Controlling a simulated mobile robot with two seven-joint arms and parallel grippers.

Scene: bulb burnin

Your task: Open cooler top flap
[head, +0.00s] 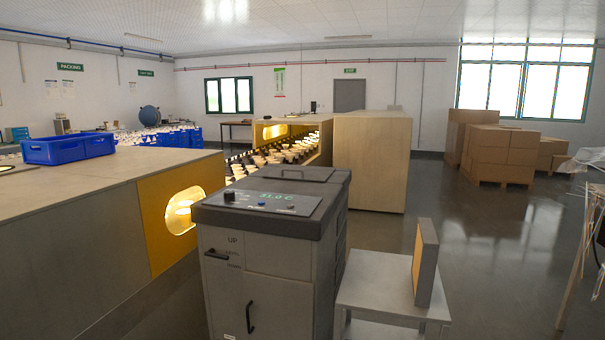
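The cooler is a grey cabinet (275,260) standing in the centre foreground. Its dark top carries a sloped control panel (262,204) with a knob, small buttons and a green display. Behind the panel, a dark flap (302,174) with a handle lies flat on the top and looks closed. The front has a small upper handle (216,254) and a vertical door handle (250,317). Neither of my grippers is in view.
A grey stand (393,293) with an upright framed filter-like panel (425,262) is close on the cooler's right. A long bench (75,215) with a yellow lit end (175,215) is on the left. Cardboard boxes (500,155) stand far right; open floor lies between.

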